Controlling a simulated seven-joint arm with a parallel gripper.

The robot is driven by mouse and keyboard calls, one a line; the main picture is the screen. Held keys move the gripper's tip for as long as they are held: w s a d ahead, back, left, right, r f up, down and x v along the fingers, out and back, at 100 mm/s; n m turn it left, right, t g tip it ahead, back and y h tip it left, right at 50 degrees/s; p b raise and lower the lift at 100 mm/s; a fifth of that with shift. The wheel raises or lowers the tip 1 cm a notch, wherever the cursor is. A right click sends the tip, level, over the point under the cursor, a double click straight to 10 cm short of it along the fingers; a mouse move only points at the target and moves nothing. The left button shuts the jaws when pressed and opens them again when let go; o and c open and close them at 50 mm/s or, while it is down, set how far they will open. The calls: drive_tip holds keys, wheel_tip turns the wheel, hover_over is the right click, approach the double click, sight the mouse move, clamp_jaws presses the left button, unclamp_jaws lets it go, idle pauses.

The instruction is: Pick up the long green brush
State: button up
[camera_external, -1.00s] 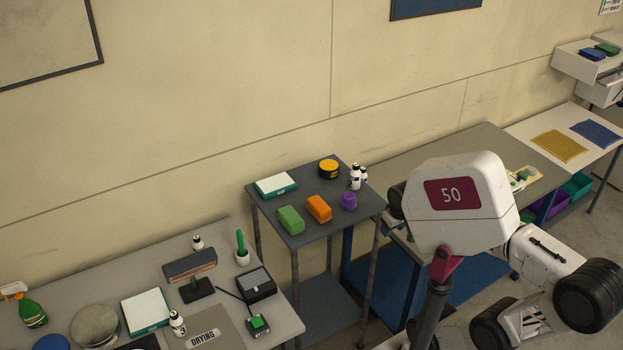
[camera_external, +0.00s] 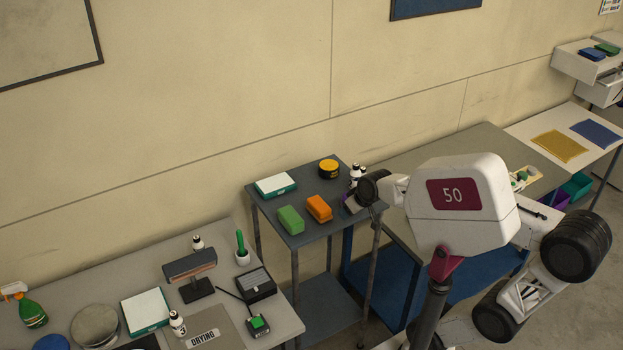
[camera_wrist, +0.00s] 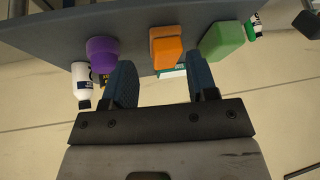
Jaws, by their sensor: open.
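A long green block (camera_external: 290,219), possibly a brush with its bristles hidden, lies on the small grey table (camera_external: 268,212). It also shows at the upper right of the wrist view (camera_wrist: 222,40). A thin green upright thing (camera_external: 240,241) stands in a white pot on the lower-left table; I cannot tell if it is a brush. My gripper (camera_external: 352,204) is at the right edge of the small table. In the wrist view its jaws (camera_wrist: 161,72) are open and empty, with the green block outside them to the right. The fingertips are partly hidden in the external view.
An orange block (camera_external: 319,208) lies right of the green one. A purple pot (camera_wrist: 102,54) and a white bottle (camera_wrist: 81,84) stand close to my left finger. A yellow tin (camera_external: 329,168) and a teal-edged white box (camera_external: 276,185) sit behind. A drying table (camera_external: 230,237) is at lower left.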

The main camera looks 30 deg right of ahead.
drive_tip(key=w+a+n+t+y, duration=0.15)
drive_tip(key=w+a, duration=0.35)
drive_tip(key=a, duration=0.5)
drive_tip(key=w+a+n+t+y, duration=0.1)
drive_tip(key=w+a+t, duration=0.2)
drive_tip(key=w+a, duration=0.5)
drive_tip(key=w+a+n+t+y, duration=0.1)
drive_tip(key=w+a+t, duration=0.15)
drive_tip(key=a, duration=0.85)
approach(240, 235)
drive_tip(key=w+f, duration=0.2)
drive_tip(key=w, duration=0.1)
drive_tip(key=shift+w+r+m+y, duration=0.15)
drive_tip(key=shift+m+y, duration=0.1)
drive_tip(key=shift+m, duration=0.1)
drive_tip(key=shift+a, duration=0.1)
drive_tip(key=shift+x, duration=1.25)
drive_tip(key=shift+x, duration=2.6)
drive_tip(key=shift+a, duration=0.15)
